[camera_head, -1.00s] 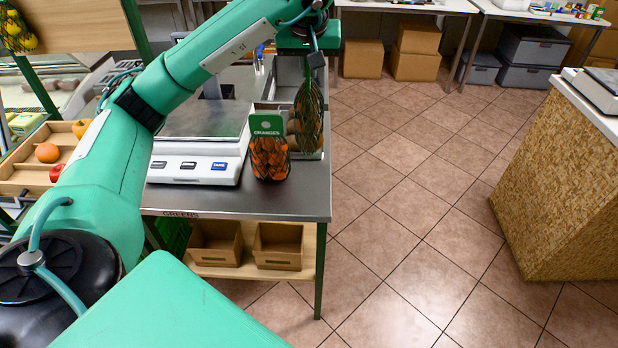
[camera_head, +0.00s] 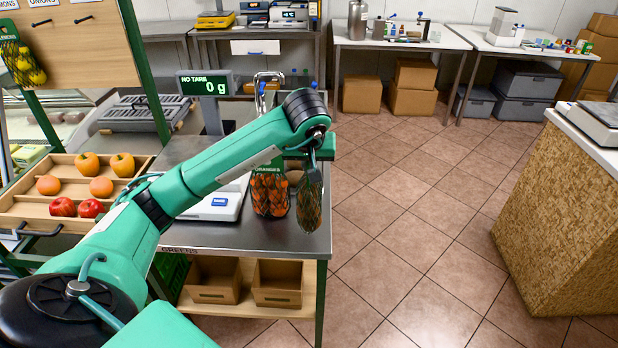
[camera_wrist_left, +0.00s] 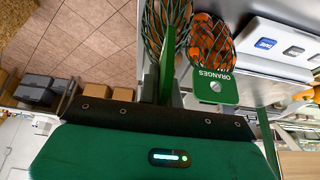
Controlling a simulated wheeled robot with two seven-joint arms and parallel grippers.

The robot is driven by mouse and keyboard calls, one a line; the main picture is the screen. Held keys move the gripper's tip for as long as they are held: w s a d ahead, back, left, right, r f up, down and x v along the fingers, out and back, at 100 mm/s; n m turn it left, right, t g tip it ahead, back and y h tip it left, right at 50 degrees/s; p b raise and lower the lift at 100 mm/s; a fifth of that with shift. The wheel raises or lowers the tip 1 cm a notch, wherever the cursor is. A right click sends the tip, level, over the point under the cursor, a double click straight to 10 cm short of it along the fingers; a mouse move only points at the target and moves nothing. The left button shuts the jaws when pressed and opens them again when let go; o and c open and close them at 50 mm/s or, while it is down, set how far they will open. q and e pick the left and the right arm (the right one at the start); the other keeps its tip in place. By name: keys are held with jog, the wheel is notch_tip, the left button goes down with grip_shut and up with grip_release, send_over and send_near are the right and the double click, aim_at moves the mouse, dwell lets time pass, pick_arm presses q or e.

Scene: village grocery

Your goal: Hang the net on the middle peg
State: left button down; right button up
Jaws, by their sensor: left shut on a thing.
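My left gripper (camera_head: 308,158) is shut on the top of a dark green mesh net (camera_head: 310,205) with brownish contents. The net hangs from it near the right edge of the steel counter (camera_head: 290,243). The held net also shows in the left wrist view (camera_wrist_left: 178,25). A second net with a green "ORANGES" header (camera_head: 270,190) stands on the counter just left of the held net. A wooden board (camera_head: 95,50) at the upper left has two visible pegs; a lemon net (camera_head: 22,65) hangs at its left. The board's top is cut off. My right gripper is not in view.
A scale (camera_head: 222,203) stands on the counter, partly behind my left arm. A fruit tray (camera_head: 20,212) with several apples and oranges lies below the board. A green post (camera_head: 143,70) edges the board. Open tiled floor (camera_head: 410,230) lies right of the counter.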

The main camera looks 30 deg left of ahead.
pick_arm(q)
jog(key=shift+f, duration=0.7)
notch_tip(320, 180, down, 3)
jog(key=shift+r, duration=0.1)
jog(key=shift+f+p, duration=0.25)
jog(key=shift+p, duration=0.05)
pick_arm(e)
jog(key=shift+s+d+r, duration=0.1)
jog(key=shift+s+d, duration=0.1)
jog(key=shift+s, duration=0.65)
pick_arm(q)
jog(key=shift+f, duration=0.2)
jog(key=c, duration=1.6)
grip_release()
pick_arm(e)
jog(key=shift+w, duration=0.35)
pick_arm(q)
jog(key=shift+r, duration=0.1)
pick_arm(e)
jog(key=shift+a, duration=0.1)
